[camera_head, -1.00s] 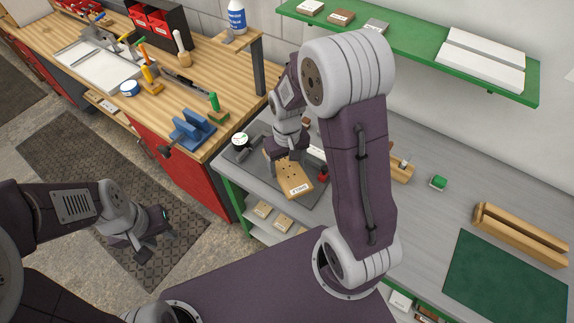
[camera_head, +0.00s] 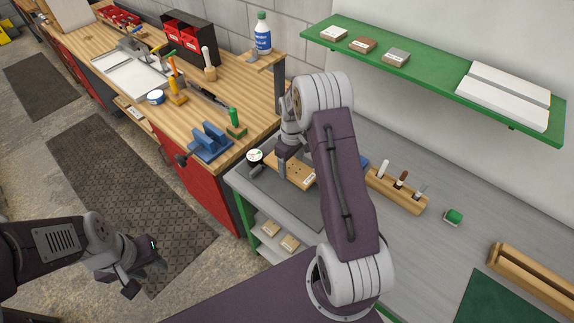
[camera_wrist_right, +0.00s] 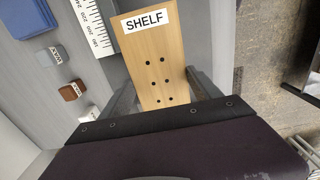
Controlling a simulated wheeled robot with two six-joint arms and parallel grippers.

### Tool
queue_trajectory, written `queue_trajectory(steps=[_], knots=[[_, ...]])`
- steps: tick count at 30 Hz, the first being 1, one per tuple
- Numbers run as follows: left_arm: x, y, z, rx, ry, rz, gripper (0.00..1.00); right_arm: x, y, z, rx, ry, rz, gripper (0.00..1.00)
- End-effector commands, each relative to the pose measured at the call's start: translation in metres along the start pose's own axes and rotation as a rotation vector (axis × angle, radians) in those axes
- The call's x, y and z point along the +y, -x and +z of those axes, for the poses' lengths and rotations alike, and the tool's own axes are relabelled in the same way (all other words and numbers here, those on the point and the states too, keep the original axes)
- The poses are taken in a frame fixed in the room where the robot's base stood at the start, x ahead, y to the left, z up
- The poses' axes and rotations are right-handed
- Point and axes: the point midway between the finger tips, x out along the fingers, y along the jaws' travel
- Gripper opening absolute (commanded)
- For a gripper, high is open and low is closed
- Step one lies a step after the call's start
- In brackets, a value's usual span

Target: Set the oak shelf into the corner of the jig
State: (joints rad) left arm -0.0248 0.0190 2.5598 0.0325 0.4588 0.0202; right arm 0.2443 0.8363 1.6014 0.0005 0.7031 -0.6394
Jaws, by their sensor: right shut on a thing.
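The oak shelf (camera_head: 297,171) is a light wooden board with several dark holes and a white label. In the right wrist view the label on the shelf (camera_wrist_right: 150,45) reads SHELF. My right gripper (camera_head: 283,163) is shut on it, with a finger along each long side in the wrist view (camera_wrist_right: 163,92). The shelf is over or on a dark mat (camera_head: 270,190); I cannot tell whether it touches. My left gripper (camera_head: 143,277) hangs open and empty above the floor, far from the shelf. I cannot clearly identify the jig; a wooden stepped piece (camera_head: 535,277) lies at the right.
A round dial (camera_head: 254,156) is left of the shelf. A blue vise (camera_head: 210,142) is on the wooden bench. A ruler (camera_wrist_right: 91,25) shows beside the shelf.

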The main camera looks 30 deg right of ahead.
Motion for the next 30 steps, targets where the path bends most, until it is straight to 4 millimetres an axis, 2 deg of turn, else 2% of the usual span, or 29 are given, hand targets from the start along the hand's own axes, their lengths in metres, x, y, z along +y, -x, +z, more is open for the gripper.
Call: queue_trajectory(steps=[8,19,30], knots=[[0.0,-0.014,0.002,0.0,0.0,0.0,0.36,-0.001,-0.016,0.0,0.0,-0.001,0.0,0.18],[-0.001,-0.046,0.005,0.0,0.0,0.0,0.36,-0.001,-0.055,0.0,0.0,-0.002,0.0,0.18],[-0.001,-0.047,0.005,0.0,0.0,0.0,0.36,-0.001,-0.057,0.0,0.001,-0.002,0.0,0.18]])
